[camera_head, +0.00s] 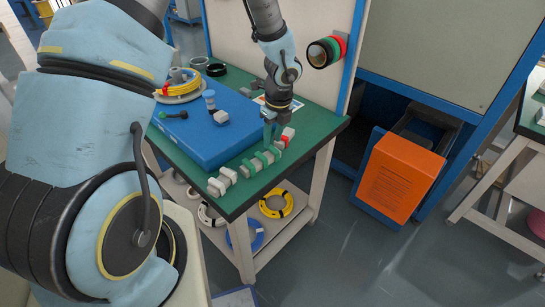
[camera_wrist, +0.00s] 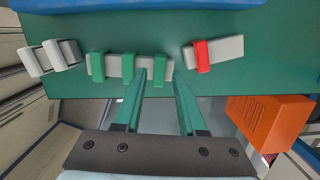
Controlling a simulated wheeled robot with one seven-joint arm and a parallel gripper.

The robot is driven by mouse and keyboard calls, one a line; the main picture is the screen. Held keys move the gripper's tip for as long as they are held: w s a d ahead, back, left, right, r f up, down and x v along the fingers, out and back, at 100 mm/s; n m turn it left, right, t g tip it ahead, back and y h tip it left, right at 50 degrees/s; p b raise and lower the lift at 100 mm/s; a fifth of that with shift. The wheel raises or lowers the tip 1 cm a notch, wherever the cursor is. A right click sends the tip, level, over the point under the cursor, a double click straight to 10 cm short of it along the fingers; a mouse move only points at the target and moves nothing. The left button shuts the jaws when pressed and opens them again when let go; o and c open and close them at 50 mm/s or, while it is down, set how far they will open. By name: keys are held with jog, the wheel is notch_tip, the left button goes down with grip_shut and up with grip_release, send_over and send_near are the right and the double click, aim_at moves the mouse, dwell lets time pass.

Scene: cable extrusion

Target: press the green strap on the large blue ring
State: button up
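Several green straps sit on a grey block (camera_wrist: 113,67) along the table's front edge. The one nearest my fingers is the rightmost green strap (camera_wrist: 160,68) in the wrist view. My gripper (camera_wrist: 160,78) is open, with nothing seen held. Its two green fingers point at the block, and that strap shows between their tips; I cannot tell whether they touch it. In the head view the gripper (camera_head: 272,132) is low over the row of blocks. A blue ring (camera_head: 245,236) lies on the lower shelf under the table, partly hidden; no strap can be made out on it.
A red strap (camera_wrist: 202,56) is on a separate white block at the right, and white blocks (camera_wrist: 52,57) stand at the left. A blue case (camera_head: 207,137) fills much of the green table. A yellow ring (camera_head: 276,203) is on the shelf. An orange box (camera_head: 398,177) stands at the right.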

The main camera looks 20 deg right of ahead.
jog(key=shift+f+b, duration=1)
jog(key=shift+f, duration=0.5)
jog(key=shift+r+p, duration=0.25)
jog(key=shift+p, duration=0.1)
dwell(0.4)
jog(key=shift+c, duration=0.3)
grip_shut()
notch_tip(320, 180, up, 8)
jog(key=p, duration=0.7)
jog(key=shift+s, duration=0.1)
dwell(0.5)
